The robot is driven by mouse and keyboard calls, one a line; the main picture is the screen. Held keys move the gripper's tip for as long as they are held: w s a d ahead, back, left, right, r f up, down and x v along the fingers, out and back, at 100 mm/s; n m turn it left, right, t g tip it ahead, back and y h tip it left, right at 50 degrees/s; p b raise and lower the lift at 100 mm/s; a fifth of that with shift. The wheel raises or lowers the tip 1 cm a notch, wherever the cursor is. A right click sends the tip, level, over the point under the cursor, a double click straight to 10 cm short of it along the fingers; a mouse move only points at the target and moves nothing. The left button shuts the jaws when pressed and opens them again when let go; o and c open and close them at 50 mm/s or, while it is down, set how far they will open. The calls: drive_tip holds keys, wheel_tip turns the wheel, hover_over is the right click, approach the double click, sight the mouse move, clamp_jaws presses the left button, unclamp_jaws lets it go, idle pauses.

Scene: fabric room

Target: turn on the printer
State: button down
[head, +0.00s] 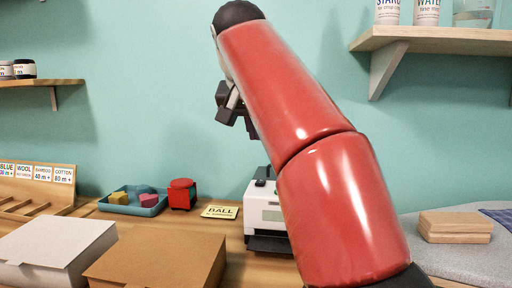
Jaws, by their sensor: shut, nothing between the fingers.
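The printer (263,216) is a white box with a dark slot and dark tray at its front, standing on the wooden table. A dark part sits on its top. My red arm hides its right side. I cannot make out a switch or a lit light on it. My gripper (238,122) is up in front of the teal wall, well above the printer and a little to its left. It is small and dark in this view, partly behind the arm, and shut with nothing in it.
Two boxes, white (55,242) and brown (160,258), stand at the front left. Behind them are a blue tray (134,208) with coloured blocks, a red object (182,194) and a label card (219,212). Wooden blocks (455,226) lie right. A shelf (430,38) juts out upper right.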

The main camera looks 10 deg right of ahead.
drive_tip(key=b, duration=0.2)
hover_over(259, 183)
drive_tip(key=f, duration=0.7)
drive_tip(key=shift+s+a+f, duration=0.1)
drive_tip(key=shift+s+f, duration=0.05)
drive_tip(key=shift+s, duration=0.05)
drive_tip(key=shift+s+a+f+b, duration=0.15)
drive_tip(key=shift+f+b, duration=0.25)
drive_tip(key=shift+f, duration=0.2)
drive_tip(key=shift+s+d+f+b, duration=0.1)
drive_tip(key=shift+f+b, duration=0.3)
drive_tip(key=shift+f, duration=0.75)
drive_tip(key=shift+f, duration=0.1)
drive_tip(key=f+b, duration=0.1)
drive_tip(key=b, duration=0.2)
drive_tip(key=shift+s+a+f+t, duration=0.1)
drive_tip(key=shift+s+f+t, duration=0.05)
drive_tip(key=shift+t, duration=0.15)
drive_tip(key=shift+r+p, duration=0.4)
drive_tip(key=shift+r, duration=0.1)
drive_tip(key=shift+r+p, duration=0.7)
drive_tip(key=shift+p, duration=0.15)
